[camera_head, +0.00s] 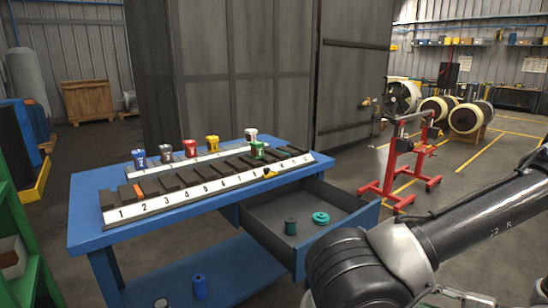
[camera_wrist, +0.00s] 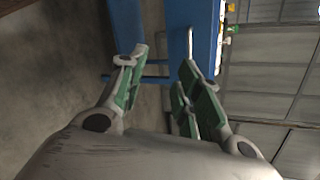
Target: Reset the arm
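My gripper (camera_wrist: 160,72) shows in the wrist view, with its two green-padded fingers spread apart and nothing between them. Beyond the fingers are the blue table's edge and the floor, turned sideways in that view. In the head view my arm reaches from the lower middle to the right edge, and the gripper is outside that picture. The arm is to the right of the blue table (camera_head: 90,215) and in front of its open drawer (camera_head: 262,229).
Numbered racks (camera_head: 150,207) and several coloured canisters stand on the table. A blue cylinder (camera_head: 200,287) is on the lower shelf. A red stand (camera_head: 402,165) is behind my arm.

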